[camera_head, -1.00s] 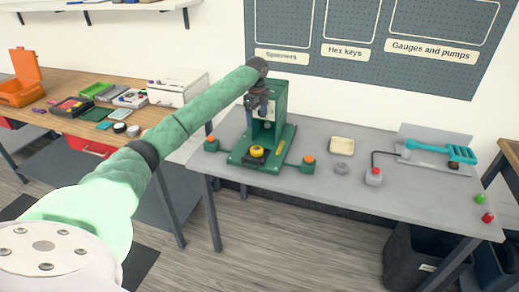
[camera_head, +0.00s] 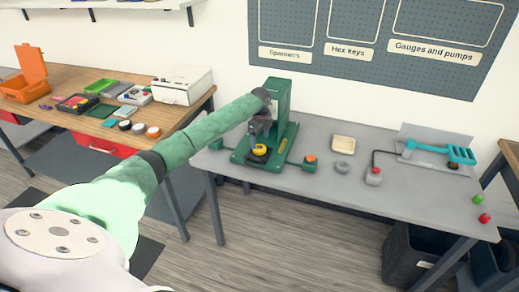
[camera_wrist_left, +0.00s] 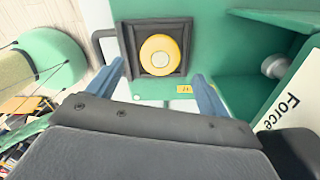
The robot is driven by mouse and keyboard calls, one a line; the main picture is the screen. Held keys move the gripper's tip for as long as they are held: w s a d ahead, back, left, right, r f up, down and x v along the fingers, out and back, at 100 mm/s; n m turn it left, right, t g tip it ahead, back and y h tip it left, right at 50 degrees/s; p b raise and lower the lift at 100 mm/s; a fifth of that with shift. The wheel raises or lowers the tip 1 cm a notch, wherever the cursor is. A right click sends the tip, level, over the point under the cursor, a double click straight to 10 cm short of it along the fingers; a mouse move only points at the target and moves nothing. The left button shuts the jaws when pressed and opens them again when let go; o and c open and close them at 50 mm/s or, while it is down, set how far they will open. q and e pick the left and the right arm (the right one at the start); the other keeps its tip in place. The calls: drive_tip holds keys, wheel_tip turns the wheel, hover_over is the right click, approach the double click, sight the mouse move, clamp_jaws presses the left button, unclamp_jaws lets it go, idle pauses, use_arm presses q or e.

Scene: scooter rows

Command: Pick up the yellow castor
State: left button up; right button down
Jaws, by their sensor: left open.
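The yellow castor (camera_head: 260,148) sits in a dark square holder (camera_head: 254,157) on the base of a green press. In the left wrist view the yellow castor (camera_wrist_left: 160,55) is round with a pale centre, inside the dark square holder (camera_wrist_left: 184,70). My left gripper (camera_head: 259,139) is above it, pointing down. In the left wrist view my left gripper (camera_wrist_left: 162,80) shows two blue fingers spread apart with nothing between them. The castor lies just beyond the fingertips, not gripped. My right gripper is not in view.
The green press (camera_head: 281,95) stands close behind the gripper. A green box with an orange button (camera_head: 310,159), a grey ring (camera_head: 342,168) and a cream tray (camera_head: 343,144) lie to the right on the grey table (camera_head: 400,192). A turquoise tool (camera_head: 430,148) is further right.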

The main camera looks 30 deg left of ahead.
sight(260, 147)
use_arm(q)
drive_tip(key=shift+f+p, duration=0.6)
drive_tip(key=shift+f, duration=1.4)
drive_tip(key=c, duration=1.2)
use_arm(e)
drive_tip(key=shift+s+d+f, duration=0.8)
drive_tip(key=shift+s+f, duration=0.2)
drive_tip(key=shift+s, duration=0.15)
